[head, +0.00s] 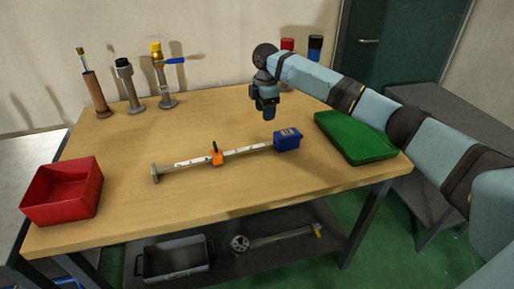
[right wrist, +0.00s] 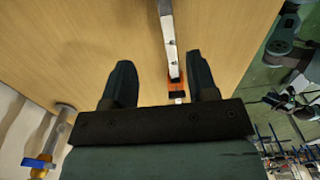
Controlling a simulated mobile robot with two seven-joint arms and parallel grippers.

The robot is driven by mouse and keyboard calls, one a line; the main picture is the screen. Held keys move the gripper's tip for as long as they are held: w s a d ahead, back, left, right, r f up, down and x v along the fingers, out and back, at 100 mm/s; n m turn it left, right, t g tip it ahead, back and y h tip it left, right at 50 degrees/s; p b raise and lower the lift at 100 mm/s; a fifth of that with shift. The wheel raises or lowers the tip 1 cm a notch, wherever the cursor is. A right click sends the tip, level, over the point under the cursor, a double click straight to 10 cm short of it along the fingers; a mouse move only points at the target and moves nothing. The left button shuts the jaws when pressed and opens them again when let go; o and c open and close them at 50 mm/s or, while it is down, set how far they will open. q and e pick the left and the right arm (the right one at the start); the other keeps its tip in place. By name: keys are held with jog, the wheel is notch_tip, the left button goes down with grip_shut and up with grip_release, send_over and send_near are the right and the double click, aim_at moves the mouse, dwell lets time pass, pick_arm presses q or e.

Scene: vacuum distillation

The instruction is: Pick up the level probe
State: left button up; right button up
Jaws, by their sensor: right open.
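The level probe (head: 240,152) lies flat across the middle of the wooden table in the head view. It is a long white marked rod with an orange slider (head: 217,155), a blue block (head: 287,140) at its right end and a grey disc foot at its left end. My right gripper (head: 267,114) hangs above the table behind the blue block, pointing down, open and empty. In the right wrist view, the probe's rod (right wrist: 169,40) and orange slider show between the two spread fingers (right wrist: 161,78), nearer the right finger. My left gripper is out of view.
A green tray (head: 341,151) is at the table's right, a red bin (head: 98,187) at its front left. Several upright fittings, one with a yellow top (head: 156,47), stand at the back left. Red and black-topped items stand behind my right arm. A grey crate (head: 174,257) sits on the lower shelf.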

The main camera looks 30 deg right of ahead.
aim_at(265, 144)
jog(key=f, duration=0.4)
jog(key=f+b, duration=0.1)
jog(key=f, duration=0.4)
jog(key=s+f, duration=0.1)
jog(key=f, duration=0.3)
jog(key=shift+f, duration=0.15)
jog(key=shift+a, duration=0.1)
grip_shut()
